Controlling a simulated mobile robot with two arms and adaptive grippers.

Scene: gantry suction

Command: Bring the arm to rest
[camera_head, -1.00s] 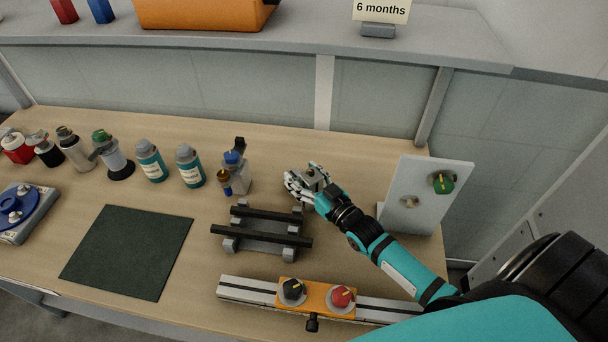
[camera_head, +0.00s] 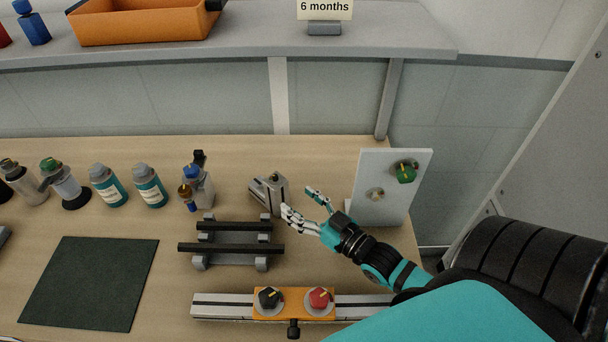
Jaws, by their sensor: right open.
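My right gripper (camera_head: 305,204) is at the end of the teal and black arm that comes in from the lower right. Its fingers are spread and empty. It is just to the right of a small grey metal block (camera_head: 271,192) that stands on the wooden table (camera_head: 190,150). The fingertips on the left are close to the block; I cannot tell if they touch it. My left gripper does not show.
A black-railed rack (camera_head: 232,249) and a rail with an orange carriage (camera_head: 293,318) lie left of and below the arm. An upright panel with a green knob (camera_head: 405,174) stands to the right. Several bottles and a dark mat (camera_head: 88,283) are at left.

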